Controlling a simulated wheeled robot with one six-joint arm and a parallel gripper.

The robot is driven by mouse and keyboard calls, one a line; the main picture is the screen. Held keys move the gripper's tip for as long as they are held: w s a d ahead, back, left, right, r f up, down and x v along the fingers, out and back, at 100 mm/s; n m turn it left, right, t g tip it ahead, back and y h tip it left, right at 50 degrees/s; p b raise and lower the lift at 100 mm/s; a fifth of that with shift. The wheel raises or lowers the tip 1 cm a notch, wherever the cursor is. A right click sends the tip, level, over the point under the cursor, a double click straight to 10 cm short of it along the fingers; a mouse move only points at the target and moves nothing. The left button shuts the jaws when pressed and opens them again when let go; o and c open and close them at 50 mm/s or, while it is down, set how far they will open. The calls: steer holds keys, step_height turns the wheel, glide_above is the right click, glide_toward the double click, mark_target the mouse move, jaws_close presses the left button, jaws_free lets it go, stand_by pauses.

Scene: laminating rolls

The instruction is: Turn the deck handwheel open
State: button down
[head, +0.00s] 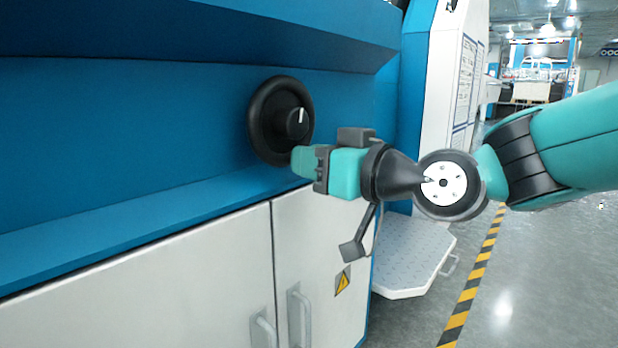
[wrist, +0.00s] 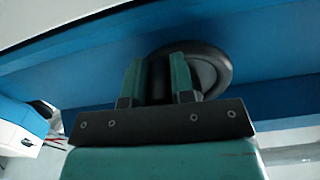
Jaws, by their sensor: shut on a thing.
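The black deck handwheel (head: 264,118) is mounted on the blue machine panel, with a dark hub bearing a white mark that points up. My gripper (head: 299,160) is at the wheel's lower right rim. In the wrist view the wheel (wrist: 213,62) shows behind and to the right of the fingers. My gripper also shows there (wrist: 158,75), its two teal fingers on either side of a dark part of the rim. It is shut on the rim. The exact contact is partly hidden by the fingers.
White cabinet doors (head: 190,285) with handles stand below the blue ledge (head: 150,208). A white step platform (head: 415,255) lies to the right, beside a yellow-black floor stripe (head: 480,275). A white panel with printed sheets (head: 465,85) stands right of the wheel. Open floor lies further right.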

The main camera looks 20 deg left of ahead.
steer(key=shift+w+d+r+n+b, duration=0.15)
steer(key=shift+w+n+b, duration=0.2)
steer(key=shift+n, duration=0.25)
steer(key=shift+r, duration=0.1)
steer(key=c, duration=1)
jaws_free()
steer(key=shift+o, duration=0.2)
steer(key=p+v, duration=0.2)
steer(key=v, duration=1.5)
steer(key=shift+d+p, duration=0.15)
steer(key=shift+p, duration=0.15)
steer(key=shift+s, duration=0.15)
